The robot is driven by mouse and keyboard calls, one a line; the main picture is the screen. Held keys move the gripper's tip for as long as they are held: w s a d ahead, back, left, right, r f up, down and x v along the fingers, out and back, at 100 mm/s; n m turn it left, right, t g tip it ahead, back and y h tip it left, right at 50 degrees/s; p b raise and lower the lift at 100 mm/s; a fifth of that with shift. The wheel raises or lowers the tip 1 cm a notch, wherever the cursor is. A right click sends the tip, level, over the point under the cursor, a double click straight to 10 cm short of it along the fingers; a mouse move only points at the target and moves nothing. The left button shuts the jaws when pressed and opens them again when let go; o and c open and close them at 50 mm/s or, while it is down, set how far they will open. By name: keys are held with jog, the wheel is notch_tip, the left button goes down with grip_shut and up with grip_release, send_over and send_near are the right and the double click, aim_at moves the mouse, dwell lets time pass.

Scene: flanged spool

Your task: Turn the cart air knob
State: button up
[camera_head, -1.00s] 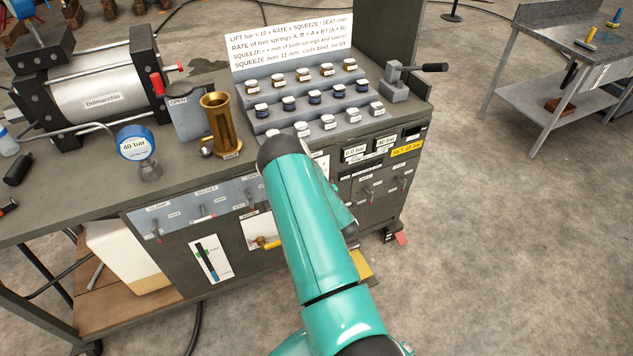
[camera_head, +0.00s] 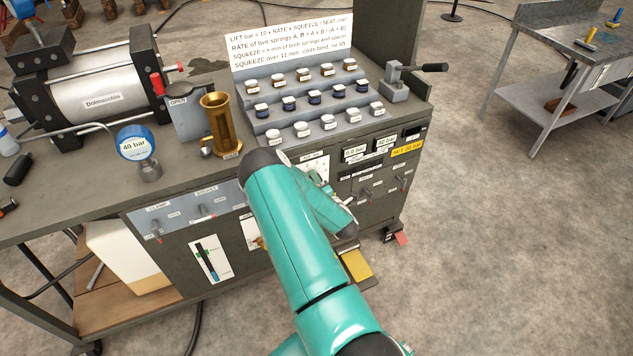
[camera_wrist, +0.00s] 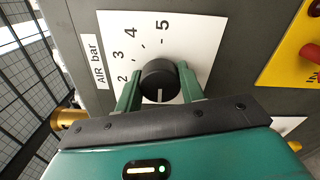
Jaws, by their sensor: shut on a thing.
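The air knob (camera_wrist: 158,78) is a black round knob with a white pointer line, on a white dial plate (camera_wrist: 190,28) marked "AIR bar" with numbers 2 to 5. In the wrist view its pointer line faces the bottom of the picture, towards my gripper's palm. My gripper (camera_wrist: 159,84) has its two green fingers on either side of the knob and is shut on it. The lower part of the dial is hidden behind my gripper.
A yellow panel with a red knob (camera_wrist: 311,53) is to the right of the dial. A brass fitting (camera_wrist: 69,118) is at the left. On the cart top stand a brass cup (camera_head: 220,125), a blue gauge (camera_head: 135,145) reading 40 bar and a rack of springs (camera_head: 310,100).

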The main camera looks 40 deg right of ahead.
jog(key=o, duration=1)
jog(key=shift+c, duration=0.2)
jog(key=shift+s, duration=0.15)
jog(key=v, duration=1.3)
jog(key=shift+s+a, duration=0.15)
jog(key=shift+s, duration=0.15)
